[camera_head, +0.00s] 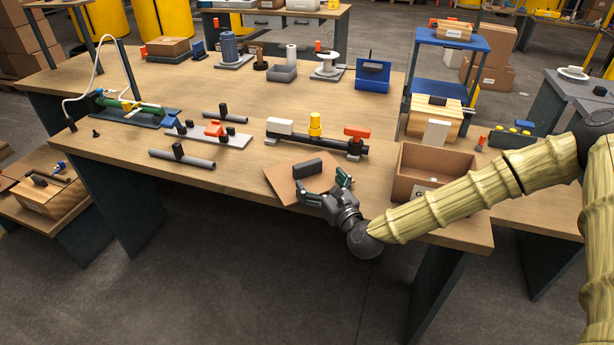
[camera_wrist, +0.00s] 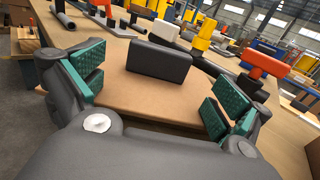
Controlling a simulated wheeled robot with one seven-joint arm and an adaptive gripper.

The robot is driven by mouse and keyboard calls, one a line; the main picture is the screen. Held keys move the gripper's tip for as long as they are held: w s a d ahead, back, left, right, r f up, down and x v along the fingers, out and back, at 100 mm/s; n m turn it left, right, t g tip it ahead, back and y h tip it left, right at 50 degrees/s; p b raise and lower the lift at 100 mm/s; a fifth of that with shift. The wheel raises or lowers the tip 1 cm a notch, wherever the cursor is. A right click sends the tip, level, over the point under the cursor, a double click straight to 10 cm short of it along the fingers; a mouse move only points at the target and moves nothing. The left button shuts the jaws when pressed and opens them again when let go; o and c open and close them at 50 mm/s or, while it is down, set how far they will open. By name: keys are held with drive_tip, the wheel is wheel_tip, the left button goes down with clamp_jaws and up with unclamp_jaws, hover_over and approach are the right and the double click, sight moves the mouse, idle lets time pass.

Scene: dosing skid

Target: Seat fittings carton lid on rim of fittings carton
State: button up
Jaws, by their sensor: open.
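The fittings carton lid (camera_head: 287,185) is a flat brown panel with a dark block handle (camera_head: 307,168) on top. It lies on the wooden table near the front edge, left of the carton. The fittings carton (camera_head: 430,178) is a brown open-topped box with a partly hidden label on its front. My gripper (camera_head: 328,186) is open at the lid's right side. In the wrist view my gripper (camera_wrist: 155,95) has its green-padded fingers spread, with the lid's handle (camera_wrist: 158,58) between and beyond them, apart from both pads. The lid (camera_wrist: 150,98) fills the middle below the handle.
A pipe assembly (camera_head: 316,138) with a yellow knob and red handle lies behind the lid. Grey pipes (camera_head: 182,158) and a grey plate with an orange part (camera_head: 208,134) lie further left. A wooden crate (camera_head: 434,118) stands behind the carton. Bare table lies left of the lid.

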sight(309, 170)
drive_tip(key=shift+p+x, duration=0.55)
drive_tip(key=shift+x, duration=2.35)
drive_tip(key=c, duration=1)
